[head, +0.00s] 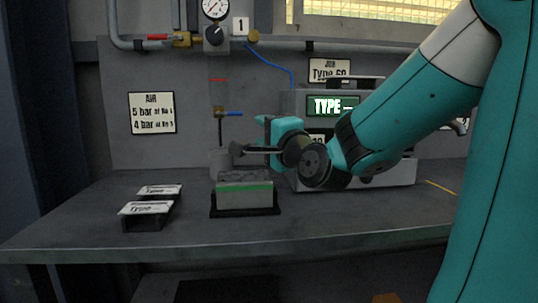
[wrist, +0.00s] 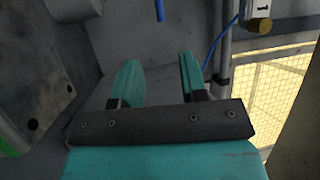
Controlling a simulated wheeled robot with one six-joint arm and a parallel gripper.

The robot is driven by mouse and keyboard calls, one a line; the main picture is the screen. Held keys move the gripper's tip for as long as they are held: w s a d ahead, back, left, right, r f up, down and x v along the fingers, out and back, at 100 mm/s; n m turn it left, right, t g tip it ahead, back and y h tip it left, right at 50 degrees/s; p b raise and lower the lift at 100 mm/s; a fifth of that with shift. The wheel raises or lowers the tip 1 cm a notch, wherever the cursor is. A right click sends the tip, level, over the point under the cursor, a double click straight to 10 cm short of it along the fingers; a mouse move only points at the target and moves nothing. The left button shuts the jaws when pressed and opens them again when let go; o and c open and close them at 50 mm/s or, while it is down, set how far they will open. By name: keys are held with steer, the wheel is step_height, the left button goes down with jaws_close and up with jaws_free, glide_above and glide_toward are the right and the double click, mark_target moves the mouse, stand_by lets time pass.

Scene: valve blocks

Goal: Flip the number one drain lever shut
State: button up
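The number one drain lever (head: 233,113) is blue and points sideways to the right from a small brass valve (head: 219,112). The valve sits below the bowl (head: 217,92) under the gauge with the number 1 plate (head: 240,26). In the wrist view a blue bar, seemingly the lever (wrist: 159,10), shows at the top edge, ahead of the gap between my fingers. My gripper (head: 248,136) is just below and right of the lever in the head view. Its two teal fingers (wrist: 159,66) are apart with nothing between them.
A red lever (head: 153,37) is on the pipe above. A grey block with a green stripe (head: 245,196) sits in a black holder below. A display box (head: 360,180) stands right; two labelled stands (head: 146,222) stand left.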

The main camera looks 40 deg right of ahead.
steer(key=shift+b+v, duration=0.45)
steer(key=shift+v, duration=0.3)
steer(key=shift+a, duration=0.15)
